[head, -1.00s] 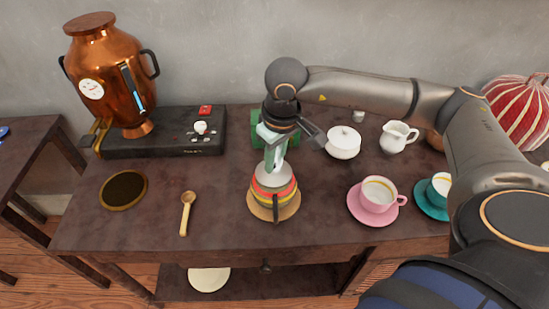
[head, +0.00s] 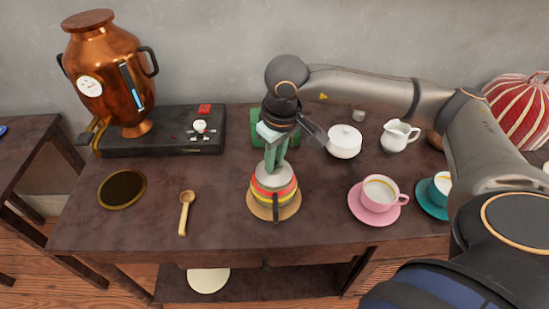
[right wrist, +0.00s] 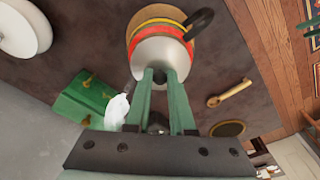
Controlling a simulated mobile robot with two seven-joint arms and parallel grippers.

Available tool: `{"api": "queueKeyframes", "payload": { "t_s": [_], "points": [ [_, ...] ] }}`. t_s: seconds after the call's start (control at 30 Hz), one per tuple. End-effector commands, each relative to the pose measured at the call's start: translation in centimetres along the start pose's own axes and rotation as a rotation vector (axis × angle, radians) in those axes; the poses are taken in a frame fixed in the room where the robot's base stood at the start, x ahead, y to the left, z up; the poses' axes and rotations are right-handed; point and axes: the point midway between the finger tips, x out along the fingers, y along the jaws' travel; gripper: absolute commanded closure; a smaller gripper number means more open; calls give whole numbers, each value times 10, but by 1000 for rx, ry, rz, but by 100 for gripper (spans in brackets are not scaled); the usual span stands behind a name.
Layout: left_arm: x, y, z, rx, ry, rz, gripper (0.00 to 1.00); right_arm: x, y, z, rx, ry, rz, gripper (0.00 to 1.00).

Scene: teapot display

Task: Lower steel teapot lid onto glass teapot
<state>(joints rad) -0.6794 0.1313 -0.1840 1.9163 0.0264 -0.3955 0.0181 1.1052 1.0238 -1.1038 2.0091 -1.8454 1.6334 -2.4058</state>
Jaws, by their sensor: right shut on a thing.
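My right gripper (head: 274,162) points down above the teapot, shut on the lid's knob, which the fingers mostly hide. In the right wrist view, the green fingers (right wrist: 161,80) meet the grey lid (right wrist: 160,54), with the banded teapot (right wrist: 154,22) beyond it. My left gripper is out of view.
A green box (head: 259,140) stands close behind the gripper. A white sugar bowl (head: 344,142), a creamer (head: 397,136) and a pink cup (head: 379,192) are to the right. A wooden spoon (head: 185,215) lies left, with clear table around it.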

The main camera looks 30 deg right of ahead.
Motion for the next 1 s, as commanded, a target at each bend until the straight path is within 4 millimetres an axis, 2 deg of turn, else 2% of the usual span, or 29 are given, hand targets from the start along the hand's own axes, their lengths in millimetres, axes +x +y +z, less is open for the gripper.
{"api": "queueKeyframes", "payload": {
  "t_s": [0.4, 0.43, 0.5, 0.7, 0.9, 1.0],
  "points": [
    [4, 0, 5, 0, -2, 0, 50, 2, 0, 0, 0, 1, 0, 100],
    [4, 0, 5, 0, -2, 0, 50, 2, 0, 0, 0, 1, 0, 76],
    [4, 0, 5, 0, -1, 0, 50, 2, 0, 0, 0, 1, 0, 68],
    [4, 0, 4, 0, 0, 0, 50, 3, 0, 0, 0, 1, 0, 46],
    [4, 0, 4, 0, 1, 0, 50, 3, 0, 0, 0, 1, 0, 44],
    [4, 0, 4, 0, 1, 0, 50, 3, 0, 0, 0, 0, 0, 32]
  ]
}}
